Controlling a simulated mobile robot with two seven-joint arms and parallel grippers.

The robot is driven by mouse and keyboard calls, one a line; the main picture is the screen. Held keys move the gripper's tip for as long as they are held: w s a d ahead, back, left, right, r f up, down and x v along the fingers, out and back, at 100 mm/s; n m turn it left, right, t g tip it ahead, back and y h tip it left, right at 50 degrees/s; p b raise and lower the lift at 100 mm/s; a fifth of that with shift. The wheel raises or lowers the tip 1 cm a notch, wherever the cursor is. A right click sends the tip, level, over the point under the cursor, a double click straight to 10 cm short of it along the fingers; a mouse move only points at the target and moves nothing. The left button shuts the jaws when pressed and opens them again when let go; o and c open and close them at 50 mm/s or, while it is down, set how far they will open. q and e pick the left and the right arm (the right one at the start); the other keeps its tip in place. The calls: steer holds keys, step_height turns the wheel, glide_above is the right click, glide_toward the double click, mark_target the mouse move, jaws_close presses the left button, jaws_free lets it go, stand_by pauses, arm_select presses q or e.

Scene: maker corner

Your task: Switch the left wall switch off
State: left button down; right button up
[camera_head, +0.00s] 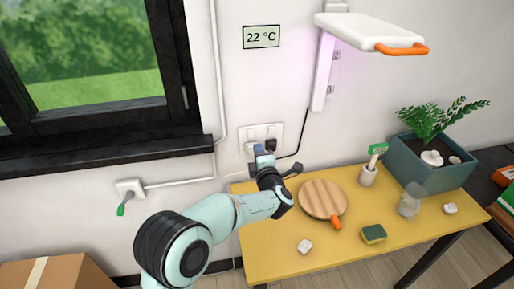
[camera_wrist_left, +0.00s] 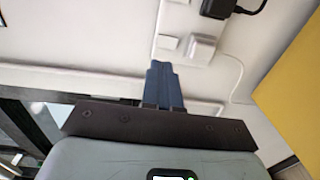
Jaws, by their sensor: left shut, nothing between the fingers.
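A white wall plate (camera_head: 264,131) with two small switches is on the wall above the yellow table in the head view. The left wall switch (camera_head: 252,133) is the one nearer the window; its rocker position is too small to tell. My left gripper (camera_head: 258,150) has its blue fingers shut and empty, just in front of the lower left part of the plate. In the left wrist view the shut fingers (camera_wrist_left: 160,66) point at the wall just below two white raised pieces (camera_wrist_left: 186,45). I cannot tell whether they touch. My right gripper is not in view.
A black plug (camera_head: 270,144) with a cord sits close right of my fingers; it also shows in the left wrist view (camera_wrist_left: 219,8). A lit lamp (camera_head: 368,30) hangs above. The yellow table (camera_head: 285,245) holds a round board (camera_head: 322,198), a sponge (camera_head: 373,234) and a planter (camera_head: 432,167).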

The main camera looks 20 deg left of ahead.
arm_select(q)
steer(key=shift+b+v, duration=0.35)
steer(key=shift+v, duration=1.9)
